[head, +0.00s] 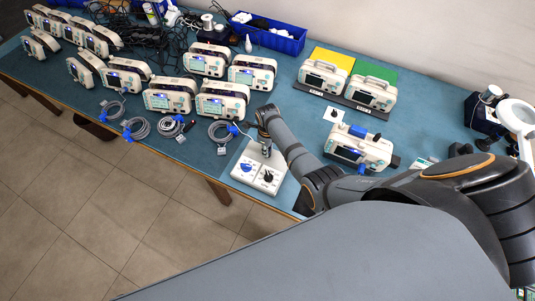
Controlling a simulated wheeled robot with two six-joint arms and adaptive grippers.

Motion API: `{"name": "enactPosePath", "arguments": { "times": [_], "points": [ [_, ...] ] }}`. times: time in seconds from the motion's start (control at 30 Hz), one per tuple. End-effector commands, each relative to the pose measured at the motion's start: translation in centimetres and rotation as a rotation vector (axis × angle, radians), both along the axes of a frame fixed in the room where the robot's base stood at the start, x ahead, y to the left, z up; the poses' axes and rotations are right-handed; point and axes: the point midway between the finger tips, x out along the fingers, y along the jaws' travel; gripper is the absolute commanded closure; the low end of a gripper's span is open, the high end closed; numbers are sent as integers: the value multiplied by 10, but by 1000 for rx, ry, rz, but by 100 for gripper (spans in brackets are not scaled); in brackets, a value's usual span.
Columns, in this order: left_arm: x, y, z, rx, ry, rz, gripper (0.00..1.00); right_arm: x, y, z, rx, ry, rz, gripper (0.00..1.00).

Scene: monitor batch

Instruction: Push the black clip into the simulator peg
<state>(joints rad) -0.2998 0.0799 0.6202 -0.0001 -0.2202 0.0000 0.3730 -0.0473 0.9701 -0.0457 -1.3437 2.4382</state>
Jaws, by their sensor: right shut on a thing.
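The simulator (273,188) is a white box near the front edge of the blue table, with a blue part on its left and a black knob on its right. Its peg is too small to make out. My right gripper (266,146) points down at the back part of the simulator, shut on a small dark thing that looks like the black clip. The clip is mostly hidden by the fingers, and I cannot tell whether it touches the peg. My left gripper is out of view.
Several white monitors (222,101) stand to the left and behind. Coiled grey cables (172,125) lie along the front edge. One monitor (357,147) stands right of my arm. A blue bin (268,36) and yellow and green mats (408,85) are at the back.

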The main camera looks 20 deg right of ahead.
Motion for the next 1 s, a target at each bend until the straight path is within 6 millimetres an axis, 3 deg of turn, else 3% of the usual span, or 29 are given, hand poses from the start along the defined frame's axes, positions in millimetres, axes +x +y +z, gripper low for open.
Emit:
{"name": "enactPosePath", "arguments": {
  "times": [0.23, 0.27, 0.43, 0.77, 0.87, 1.0],
  "points": [
    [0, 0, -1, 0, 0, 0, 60, 0, 0, -2, 0, 0, 0, 100],
    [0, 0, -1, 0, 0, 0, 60, 0, 0, -2, 0, 0, 0, 73],
    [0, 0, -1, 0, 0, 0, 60, 0, 0, -2, 0, 0, 0, 49],
    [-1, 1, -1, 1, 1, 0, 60, 0, 0, 0, 0, 0, 0, 49],
    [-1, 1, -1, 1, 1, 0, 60, 1, 0, 10, 0, -1, 0, 49],
    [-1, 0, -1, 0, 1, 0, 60, 1, 0, 41, 0, -5, 0, 49]
  ]
}}
